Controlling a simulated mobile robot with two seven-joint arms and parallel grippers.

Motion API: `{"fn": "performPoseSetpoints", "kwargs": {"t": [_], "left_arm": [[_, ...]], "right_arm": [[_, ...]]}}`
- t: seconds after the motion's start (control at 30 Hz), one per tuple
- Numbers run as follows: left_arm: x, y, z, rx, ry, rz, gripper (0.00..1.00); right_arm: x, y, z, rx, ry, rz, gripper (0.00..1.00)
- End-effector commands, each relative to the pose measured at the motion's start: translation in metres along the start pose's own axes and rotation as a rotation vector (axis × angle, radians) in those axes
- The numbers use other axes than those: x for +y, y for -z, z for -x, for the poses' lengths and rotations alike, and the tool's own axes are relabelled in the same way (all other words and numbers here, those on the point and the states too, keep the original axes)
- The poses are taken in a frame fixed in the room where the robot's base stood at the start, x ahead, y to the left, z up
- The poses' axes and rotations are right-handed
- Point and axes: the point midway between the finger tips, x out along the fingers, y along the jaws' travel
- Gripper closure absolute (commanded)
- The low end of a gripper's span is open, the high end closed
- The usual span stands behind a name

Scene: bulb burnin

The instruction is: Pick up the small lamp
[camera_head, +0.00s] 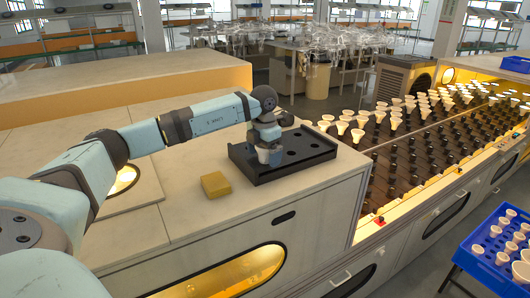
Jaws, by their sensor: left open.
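My left gripper (268,155) is open and points down over the left part of a black tray (318,157) with round holes. The tray stands on the pale counter near its right end. I cannot make out a small lamp in the tray; the gripper and wrist hide its left part. Many white lamps (357,135) stand in rows on the rack to the right, away from the gripper. My right gripper is not in view.
A yellow block (215,185) lies on the counter left of the tray. A blue crate (486,262) with several white lamps stands at the lower right. Another blue crate (516,64) is at the upper right. The counter in front of the tray is clear.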

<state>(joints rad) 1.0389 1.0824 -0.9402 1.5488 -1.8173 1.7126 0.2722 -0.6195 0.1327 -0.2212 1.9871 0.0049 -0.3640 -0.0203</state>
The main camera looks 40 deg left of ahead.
Motion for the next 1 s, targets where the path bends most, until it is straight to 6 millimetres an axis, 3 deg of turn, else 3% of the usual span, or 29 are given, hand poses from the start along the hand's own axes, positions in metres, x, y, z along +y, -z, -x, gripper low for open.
{"fn": "performPoseSetpoints", "kwargs": {"t": [0.03,0.27,0.73,0.87,1.0], "left_arm": [[0.000,0.000,0.000,0.000,0.000,0.000,0.10],[0.000,0.000,0.000,0.000,0.000,0.000,0.62],[0.000,-0.001,0.011,-0.002,0.001,0.000,0.62],[0.000,-0.001,0.029,-0.004,0.001,-0.001,0.62],[0.000,-0.001,0.060,-0.006,0.000,0.000,0.62]], "right_arm": [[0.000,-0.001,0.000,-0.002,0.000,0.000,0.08],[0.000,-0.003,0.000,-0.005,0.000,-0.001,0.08],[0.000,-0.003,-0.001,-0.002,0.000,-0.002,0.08],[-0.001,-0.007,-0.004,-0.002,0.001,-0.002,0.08],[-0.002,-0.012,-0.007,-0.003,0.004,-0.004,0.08]]}}
